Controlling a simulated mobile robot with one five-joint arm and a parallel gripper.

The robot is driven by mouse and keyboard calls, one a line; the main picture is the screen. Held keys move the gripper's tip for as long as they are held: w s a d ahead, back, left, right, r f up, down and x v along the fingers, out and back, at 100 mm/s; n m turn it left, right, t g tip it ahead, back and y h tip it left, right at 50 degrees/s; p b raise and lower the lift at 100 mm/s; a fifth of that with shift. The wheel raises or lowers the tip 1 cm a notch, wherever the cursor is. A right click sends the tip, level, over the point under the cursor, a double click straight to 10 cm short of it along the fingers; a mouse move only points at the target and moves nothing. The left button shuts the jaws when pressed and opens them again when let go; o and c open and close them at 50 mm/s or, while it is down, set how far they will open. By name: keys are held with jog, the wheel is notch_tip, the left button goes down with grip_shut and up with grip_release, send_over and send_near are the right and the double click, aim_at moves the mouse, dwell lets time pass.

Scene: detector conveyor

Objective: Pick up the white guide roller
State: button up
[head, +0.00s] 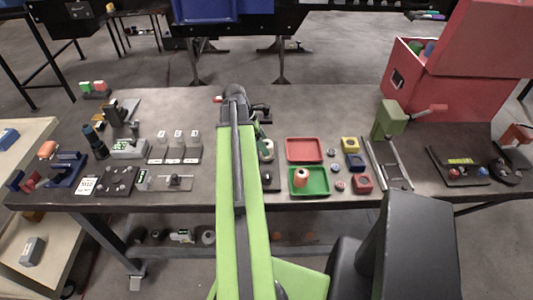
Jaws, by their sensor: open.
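A small whitish cylinder (267,146), which looks like the white guide roller, stands on a dark fixture just right of my arm, around the middle of the workbench. Part of it is hidden behind my green arm. My gripper (238,97) is at the far end of the arm, beyond the whitish cylinder and over the back part of the bench. It is open. Its fingertips are small and mostly hidden by the arm, and I see nothing held in it.
White-topped blocks (178,146) stand to the left. A large red box (455,105) is at the back right. The back centre-right of the workbench (320,108) is clear.

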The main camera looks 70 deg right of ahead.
jog(key=b+x, duration=0.2)
jog(key=x, duration=0.2)
jog(key=shift+w, duration=0.1)
jog(key=shift+r, duration=0.15)
grip_shut()
jog(key=shift+r, duration=0.1)
